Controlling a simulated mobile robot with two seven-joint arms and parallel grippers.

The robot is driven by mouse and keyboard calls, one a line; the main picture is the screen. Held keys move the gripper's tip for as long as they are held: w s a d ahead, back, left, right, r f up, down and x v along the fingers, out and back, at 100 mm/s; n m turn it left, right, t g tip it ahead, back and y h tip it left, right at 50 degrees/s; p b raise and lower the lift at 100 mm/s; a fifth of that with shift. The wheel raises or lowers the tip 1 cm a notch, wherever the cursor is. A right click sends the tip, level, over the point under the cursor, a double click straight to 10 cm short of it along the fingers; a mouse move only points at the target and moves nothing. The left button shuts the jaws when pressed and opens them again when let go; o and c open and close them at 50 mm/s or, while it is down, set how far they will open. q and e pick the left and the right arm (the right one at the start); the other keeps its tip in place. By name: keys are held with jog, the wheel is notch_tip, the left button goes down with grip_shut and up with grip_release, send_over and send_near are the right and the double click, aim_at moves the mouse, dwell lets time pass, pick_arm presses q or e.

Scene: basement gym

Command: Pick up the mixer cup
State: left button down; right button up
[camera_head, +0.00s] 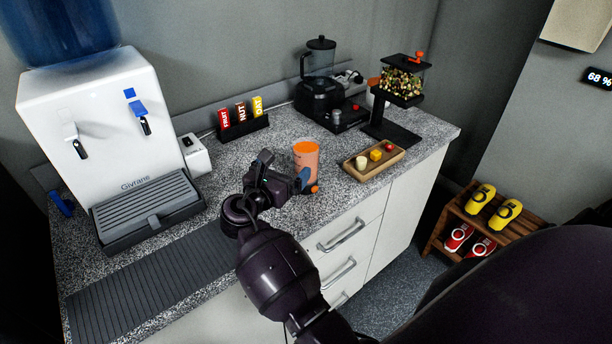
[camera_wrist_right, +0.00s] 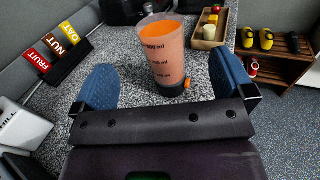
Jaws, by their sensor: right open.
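The mixer cup (camera_head: 306,160) is a translucent cup filled with orange, with a dark base and an orange piece low on its side. It stands upright on the speckled counter. It also shows in the right wrist view (camera_wrist_right: 163,50), with volume marks on its wall. My right gripper (camera_head: 285,176) is open just in front of the cup. In the wrist view its two blue fingers (camera_wrist_right: 160,84) are spread wide, one to each side of the cup's lower part, with gaps between. Nothing is held. My left gripper is not in view.
A wooden tray (camera_head: 391,164) with small items lies right of the cup. Behind stand a blender (camera_head: 321,85), a dispenser (camera_head: 390,105) and a bar rack (camera_head: 243,127). A water cooler (camera_head: 105,125) fills the left. The counter's front edge is close.

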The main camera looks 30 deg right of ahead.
send_near(312, 141)
jog(key=shift+w+d+r, duration=0.15)
jog(key=shift+w+d, duration=0.05)
jog(key=shift+d, duration=0.2)
jog(key=shift+w+d+r, duration=0.2)
jog(key=shift+w+d, duration=0.05)
jog(key=shift+d, duration=0.15)
jog(key=shift+f+x, duration=0.25)
jog(key=shift+x, duration=1.05)
jog(key=shift+f+x, duration=0.25)
jog(key=shift+x, duration=1.05)
grip_shut()
jog(key=shift+r, duration=0.1)
jog(key=shift+r, duration=0.1)
notch_tip(312, 141, up, 20)
jog(key=p, duration=0.2)
jog(key=shift+f+p, duration=0.2)
jog(key=shift+p, duration=0.15)
